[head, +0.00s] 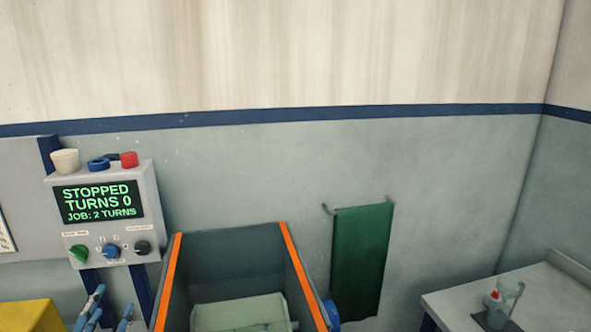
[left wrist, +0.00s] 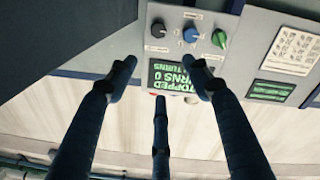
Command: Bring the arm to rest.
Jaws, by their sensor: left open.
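My left gripper (head: 104,308) shows at the bottom left of the head view, just below the grey control box (head: 149,188). Its blue fingers point up. In the left wrist view my left gripper (left wrist: 160,78) has its three dark blue fingers spread apart with nothing between them. The control box (left wrist: 222,45) appears upside down beyond the fingers there. Its screen (head: 98,202) reads "STOPPED, TURNS 0, JOB: 2 TURNS". Under the screen are a green knob (head: 78,253), a blue knob (head: 111,251) and a black knob (head: 143,247). My right gripper is not in view.
An open tank with orange edges (head: 169,285) stands right of the box, with a pale block (head: 240,312) inside. A green cloth (head: 360,260) hangs on the wall. A yellow object (head: 28,315) is bottom left.

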